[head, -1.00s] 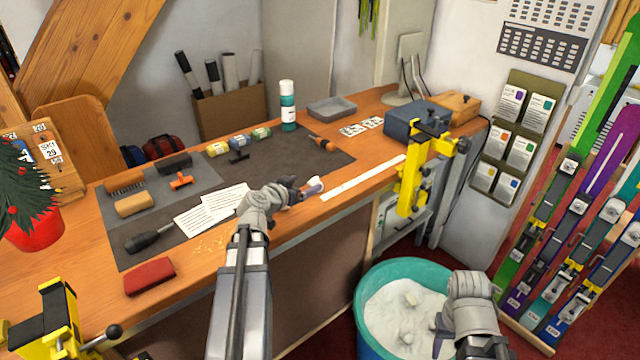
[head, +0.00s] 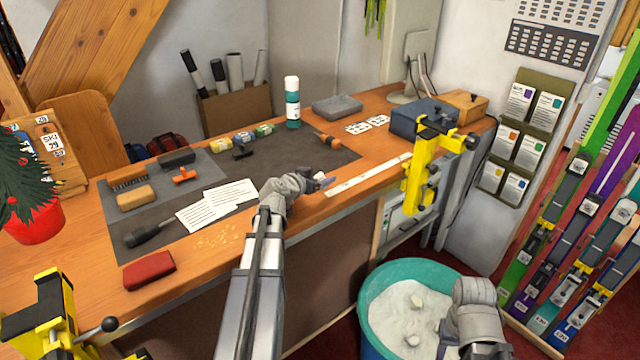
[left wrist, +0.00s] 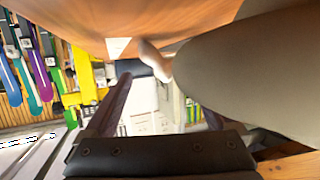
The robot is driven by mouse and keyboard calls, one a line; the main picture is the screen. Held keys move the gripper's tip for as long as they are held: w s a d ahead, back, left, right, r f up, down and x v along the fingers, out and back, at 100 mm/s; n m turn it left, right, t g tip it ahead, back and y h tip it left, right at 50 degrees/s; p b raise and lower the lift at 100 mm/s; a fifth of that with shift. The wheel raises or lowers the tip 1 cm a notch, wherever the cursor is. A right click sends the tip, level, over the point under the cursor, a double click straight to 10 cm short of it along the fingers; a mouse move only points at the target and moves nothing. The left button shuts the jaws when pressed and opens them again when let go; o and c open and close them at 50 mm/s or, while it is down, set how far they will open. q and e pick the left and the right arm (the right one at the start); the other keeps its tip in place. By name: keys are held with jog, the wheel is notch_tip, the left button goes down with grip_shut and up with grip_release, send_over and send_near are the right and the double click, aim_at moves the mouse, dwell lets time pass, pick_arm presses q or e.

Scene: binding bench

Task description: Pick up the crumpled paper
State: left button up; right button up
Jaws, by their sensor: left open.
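My left gripper (head: 328,181) is open over the front edge of the bench, close to the white strip. In the left wrist view, a small pale lump (left wrist: 154,60) shows beyond the fingers, below the wooden surface; I cannot tell whether it is the crumpled paper. No crumpled paper stands out on the bench in the head view. Pale crumpled lumps (head: 411,340) lie in the white contents of the teal bin (head: 364,318) on the floor. My right arm hangs over the bin's right side; its wrist hides most of the right gripper (head: 443,325).
The bench (head: 215,268) holds a red block (head: 149,270), printed sheets (head: 205,210), a green bottle (head: 292,105) and a blue box (head: 425,120). Yellow clamps (head: 425,175) stand at the front edge, right and near left. The dark mat's right half is mostly clear.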

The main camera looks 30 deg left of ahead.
aim_at(318, 177)
pick_arm(q)
jog(key=c, duration=1.4)
jog(key=shift+o, duration=0.2)
jog(key=shift+r, duration=0.1)
notch_tip(318, 177, up, 10)
jog(key=p, duration=1)
